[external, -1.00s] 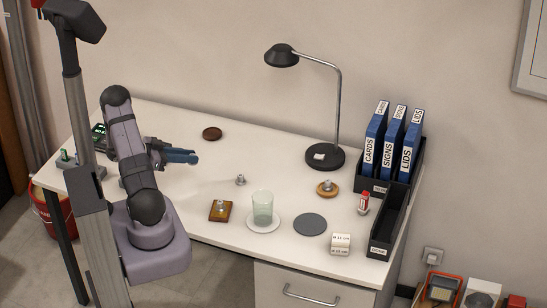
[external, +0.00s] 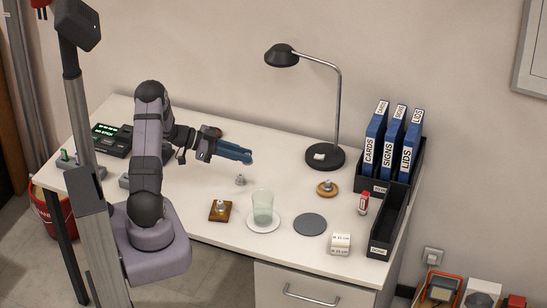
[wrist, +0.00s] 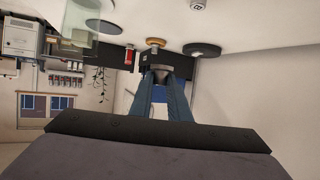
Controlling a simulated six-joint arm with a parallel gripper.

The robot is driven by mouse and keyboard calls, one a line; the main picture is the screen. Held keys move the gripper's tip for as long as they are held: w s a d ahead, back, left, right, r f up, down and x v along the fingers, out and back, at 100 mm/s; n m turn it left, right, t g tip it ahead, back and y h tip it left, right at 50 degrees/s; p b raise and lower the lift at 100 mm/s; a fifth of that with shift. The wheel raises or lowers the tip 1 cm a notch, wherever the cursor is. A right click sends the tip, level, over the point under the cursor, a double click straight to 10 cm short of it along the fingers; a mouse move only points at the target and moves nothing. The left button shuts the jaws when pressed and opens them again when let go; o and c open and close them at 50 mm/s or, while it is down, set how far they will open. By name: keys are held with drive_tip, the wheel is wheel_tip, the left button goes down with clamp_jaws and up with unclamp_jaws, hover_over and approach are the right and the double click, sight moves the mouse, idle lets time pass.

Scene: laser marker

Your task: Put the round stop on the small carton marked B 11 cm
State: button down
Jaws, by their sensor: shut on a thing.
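My gripper (external: 248,157) has blue fingers and is above the middle of the desk, pointing right. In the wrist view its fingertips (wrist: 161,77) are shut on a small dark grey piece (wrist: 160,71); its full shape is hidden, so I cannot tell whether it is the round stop. A small white carton (external: 340,244) with small "11 CM" lettering stands at the front right of the desk, well apart from my gripper; its letter is hard to read. A small grey knob-like piece (external: 240,180) stands on the desk below my gripper.
A glass (external: 263,207) on a white saucer and a grey disc (external: 310,224) lie between my gripper and the carton. A wooden block (external: 220,211) and wooden disc (external: 326,189) carry knobs. A lamp (external: 325,157), red-capped item (external: 363,203) and black tray (external: 386,235) stand right.

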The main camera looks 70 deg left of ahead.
drive_tip(key=w+d+r+m+g+h, duration=0.1)
drive_tip(key=w+d+m+g+h, duration=0.15)
drive_tip(key=w+d, duration=0.5)
drive_tip(key=w+d+r+m+g+h, duration=0.1)
drive_tip(key=w+d+m+h, duration=0.3)
drive_tip(key=d, duration=0.6)
drive_tip(key=r+m+g+h, duration=0.1)
drive_tip(key=r+m+g, duration=0.1)
drive_tip(key=m+g, duration=0.15)
hover_over(338, 236)
drive_tip(key=n, duration=0.1)
drive_tip(key=shift+d+f, duration=0.2)
drive_tip(key=shift+f, duration=4.85)
drive_tip(key=shift+f, duration=0.1)
drive_tip(key=c, duration=2)
unclamp_jaws()
drive_tip(key=o, duration=0.3)
drive_tip(key=shift+o, duration=0.2)
drive_tip(key=shift+a, duration=0.15)
drive_tip(key=b+v, duration=0.2)
drive_tip(key=v, duration=1)
